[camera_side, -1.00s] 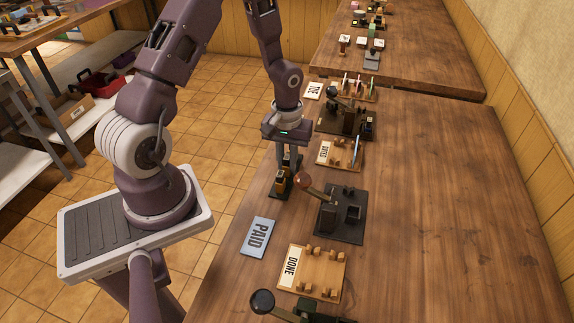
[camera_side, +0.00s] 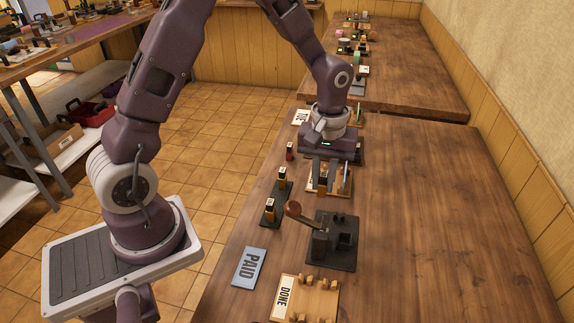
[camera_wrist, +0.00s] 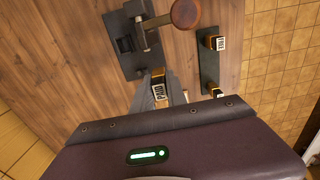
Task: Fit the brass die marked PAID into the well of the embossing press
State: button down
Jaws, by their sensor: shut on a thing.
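The brass die marked PAID (camera_wrist: 158,92) is between the fingertips of my gripper (camera_wrist: 160,98), its label facing the wrist camera. In the side view, my gripper (camera_side: 324,182) is shut and hangs over the table behind the press, in front of a wooden tray; the die is hard to make out there. The embossing press (camera_side: 346,258) is a dark base with a lever ending in a brown knob. Its square dark well (camera_wrist: 125,44) shows empty in the wrist view, up and left of the held die. The die is apart from the well.
A dark stand (camera_side: 270,216) with two other dies is left of the press. A blue PAID card (camera_side: 249,267) lies at the front left. A wooden DONE tray (camera_side: 325,300) is in front of the press. The table right of the press is clear.

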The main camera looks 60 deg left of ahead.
jog(key=w+d, duration=0.1)
jog(key=d, duration=0.7)
jog(key=shift+d+f, duration=0.15)
jog(key=shift+d, duration=0.15)
jog(key=shift+f, duration=2.95)
jog(key=shift+f, duration=1.25)
jog(key=c, duration=1.3)
grip_release()
jog(key=shift+o, duration=0.2)
notch_tip(320, 180, up, 7)
